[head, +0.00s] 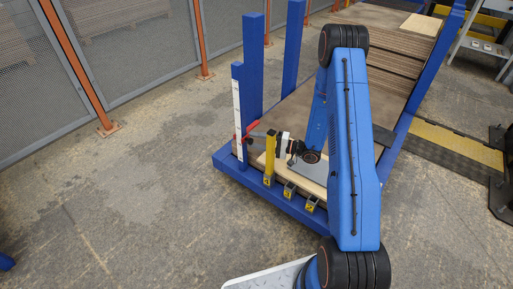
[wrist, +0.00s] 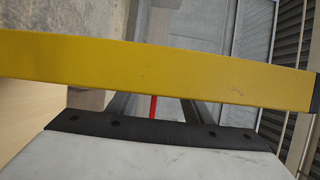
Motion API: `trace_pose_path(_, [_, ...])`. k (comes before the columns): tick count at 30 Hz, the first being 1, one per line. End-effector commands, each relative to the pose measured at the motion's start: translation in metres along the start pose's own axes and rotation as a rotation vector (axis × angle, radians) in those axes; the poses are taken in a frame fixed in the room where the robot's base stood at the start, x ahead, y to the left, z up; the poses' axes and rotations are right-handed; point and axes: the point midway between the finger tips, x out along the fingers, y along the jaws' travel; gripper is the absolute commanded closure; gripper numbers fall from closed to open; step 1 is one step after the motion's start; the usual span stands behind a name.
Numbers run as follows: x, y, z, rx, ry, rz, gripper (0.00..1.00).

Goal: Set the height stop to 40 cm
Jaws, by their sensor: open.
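The scale post (head: 237,107), a blue upright with a white strip of fine marks, stands at the front left corner of the blue rack. A red part (head: 252,128), apparently the height stop's handle, sits beside the strip's lower half; the marks are too small to read. My gripper (head: 259,135) is open and points left at the red part, close to it. In the wrist view, a thin red piece (wrist: 153,108) shows between the two dark fingers. I cannot tell whether they touch it.
A yellow upright (head: 270,160) stands close to my gripper; a yellow bar (wrist: 160,70) crosses the wrist view. Small yellow-marked brackets (head: 289,190) line the rack's front edge. Boards (head: 400,50) lie on the rack behind my arm. A mesh fence (head: 120,40) stands left, with clear floor before it.

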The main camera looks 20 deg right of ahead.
Motion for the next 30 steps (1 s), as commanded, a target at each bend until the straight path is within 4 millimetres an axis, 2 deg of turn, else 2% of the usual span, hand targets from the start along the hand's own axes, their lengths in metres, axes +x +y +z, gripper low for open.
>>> trace_pose_path(3, [0.000, -0.017, 0.000, -0.003, 0.001, -0.001, 0.55])
trace_pose_path(10, [0.000, -0.034, 0.000, -0.002, 0.001, -0.001, 0.55])
trace_pose_path(23, [-0.001, -0.037, 0.000, 0.000, 0.001, -0.001, 0.55])
trace_pose_path(30, [-0.012, -0.037, 0.000, 0.000, 0.001, 0.000, 0.55])
